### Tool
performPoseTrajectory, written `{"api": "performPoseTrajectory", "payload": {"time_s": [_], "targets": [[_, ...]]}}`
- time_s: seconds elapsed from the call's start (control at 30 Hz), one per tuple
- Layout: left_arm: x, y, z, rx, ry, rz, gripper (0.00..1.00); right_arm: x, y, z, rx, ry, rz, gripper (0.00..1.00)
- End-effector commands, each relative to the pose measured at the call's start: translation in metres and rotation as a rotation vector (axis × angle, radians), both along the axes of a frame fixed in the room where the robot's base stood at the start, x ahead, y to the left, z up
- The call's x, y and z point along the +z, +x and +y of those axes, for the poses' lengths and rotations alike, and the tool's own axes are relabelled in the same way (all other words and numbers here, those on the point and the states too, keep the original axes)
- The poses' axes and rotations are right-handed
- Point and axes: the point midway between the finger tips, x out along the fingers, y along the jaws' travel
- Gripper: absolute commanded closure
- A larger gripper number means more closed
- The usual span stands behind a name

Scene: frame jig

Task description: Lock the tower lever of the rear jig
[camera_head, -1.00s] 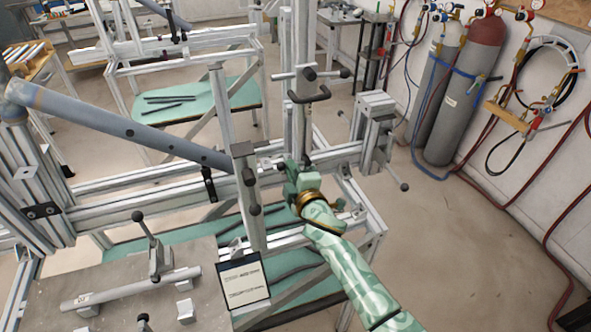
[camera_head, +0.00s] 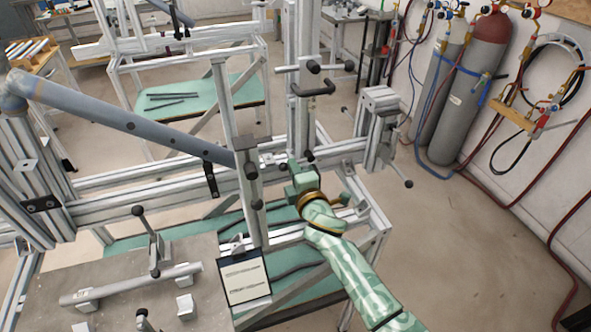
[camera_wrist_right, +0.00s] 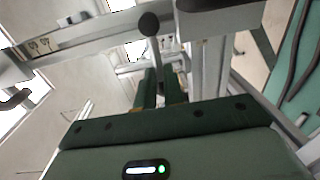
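The rear jig's tower (camera_head: 304,110) is a tall aluminium upright standing on a horizontal beam, with black-handled levers on it. A black ball knob (camera_head: 309,156) shows low on the tower, just beyond my right gripper (camera_head: 303,178). In the right wrist view a lever with a black ball knob (camera_wrist_right: 149,23) stands upright, its thin rod running down between the two dark green fingers of my right gripper (camera_wrist_right: 161,90). The fingers are close on either side of the rod; whether they press on it I cannot tell. My left gripper is out of view.
A blue-grey tube (camera_head: 130,122) crosses the left side above the beam. A shorter post (camera_head: 247,190) with black knobs stands left of my gripper. A clipboard (camera_head: 245,278) and a grey plate with a clamped tube (camera_head: 130,285) are in front.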

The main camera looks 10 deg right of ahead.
Motion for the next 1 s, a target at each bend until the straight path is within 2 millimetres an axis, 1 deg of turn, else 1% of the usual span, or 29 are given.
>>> {"api": "performPoseTrajectory", "payload": {"time_s": [0.03, 0.07, 0.1, 0.37, 0.47, 0.57, 0.67, 0.8, 0.9, 1.0], "targets": [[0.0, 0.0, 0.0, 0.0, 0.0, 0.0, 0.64, 0.002, -0.001, 0.005, 0.01, 0.005, -0.005, 0.79], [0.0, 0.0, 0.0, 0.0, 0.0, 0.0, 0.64, 0.002, -0.001, 0.005, 0.01, 0.004, -0.004, 0.71], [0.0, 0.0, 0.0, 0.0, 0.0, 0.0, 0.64, 0.002, -0.001, 0.005, 0.009, 0.004, -0.003, 0.68], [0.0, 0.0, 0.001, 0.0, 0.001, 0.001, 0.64, 0.0, -0.001, 0.002, 0.004, 0.002, 0.001, 0.68], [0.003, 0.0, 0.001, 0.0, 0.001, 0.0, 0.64, 0.0, -0.009, 0.0, 0.003, 0.002, 0.001, 0.68], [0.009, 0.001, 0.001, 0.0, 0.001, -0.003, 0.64, 0.002, -0.025, -0.003, 0.003, 0.002, 0.002, 0.68], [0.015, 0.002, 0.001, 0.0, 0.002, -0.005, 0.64, 0.004, -0.05, -0.008, 0.004, 0.002, 0.003, 0.68], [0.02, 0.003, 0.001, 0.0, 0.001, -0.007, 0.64, 0.006, -0.089, -0.014, 0.006, 0.002, 0.003, 0.68], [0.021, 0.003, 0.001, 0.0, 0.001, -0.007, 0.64, 0.007, -0.114, -0.018, 0.006, 0.002, 0.003, 0.68], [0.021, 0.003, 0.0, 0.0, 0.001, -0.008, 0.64, 0.008, -0.135, -0.022, 0.007, 0.001, 0.001, 0.68]]}}
